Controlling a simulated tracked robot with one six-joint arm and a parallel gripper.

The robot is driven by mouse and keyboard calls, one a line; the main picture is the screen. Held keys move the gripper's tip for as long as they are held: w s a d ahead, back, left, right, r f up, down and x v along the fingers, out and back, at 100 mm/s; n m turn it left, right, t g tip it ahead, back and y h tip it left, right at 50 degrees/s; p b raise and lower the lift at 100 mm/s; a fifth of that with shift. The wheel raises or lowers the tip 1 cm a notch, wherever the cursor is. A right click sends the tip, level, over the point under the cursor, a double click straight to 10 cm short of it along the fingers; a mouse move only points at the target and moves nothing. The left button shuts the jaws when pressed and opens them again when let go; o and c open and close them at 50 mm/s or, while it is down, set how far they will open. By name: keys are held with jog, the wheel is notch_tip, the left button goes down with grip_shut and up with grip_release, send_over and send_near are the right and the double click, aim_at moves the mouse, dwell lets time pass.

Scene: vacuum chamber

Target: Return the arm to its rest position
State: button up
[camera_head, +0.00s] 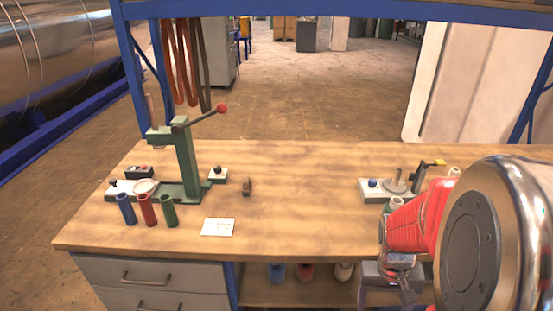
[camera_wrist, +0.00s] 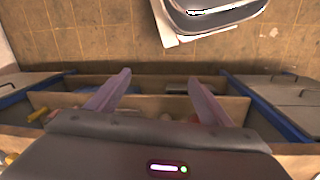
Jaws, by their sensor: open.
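My arm shows at the right of the head view, with a red link and a large silver joint close to the camera. My gripper (camera_head: 388,287) hangs at the front edge of the wooden workbench (camera_head: 290,190), over the open shelf side. In the wrist view my gripper (camera_wrist: 160,97) shows two fingers spread wide apart, with nothing between them. The wrist view looks onto the bench's shelf and the tiled floor. Part of the gripper in the head view is cut off by the lower edge.
A green press (camera_head: 188,165) with a red-knobbed lever stands at the bench's left. Blue, red and green cylinders (camera_head: 147,210) stand before it. A white card (camera_head: 218,227) lies near the front edge. A fixture with a blue knob (camera_head: 372,184) sits near my arm. The bench's middle is mostly clear.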

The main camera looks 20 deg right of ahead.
jog(key=w+a+r+n+t+y, duration=0.1)
jog(key=a+r+n+t, duration=0.4)
jog(key=a+r, duration=1.4)
jog(key=shift+w+a+r+t, duration=0.2)
jog(key=shift+w+a+t, duration=0.05)
jog(key=shift+a+t, duration=0.45)
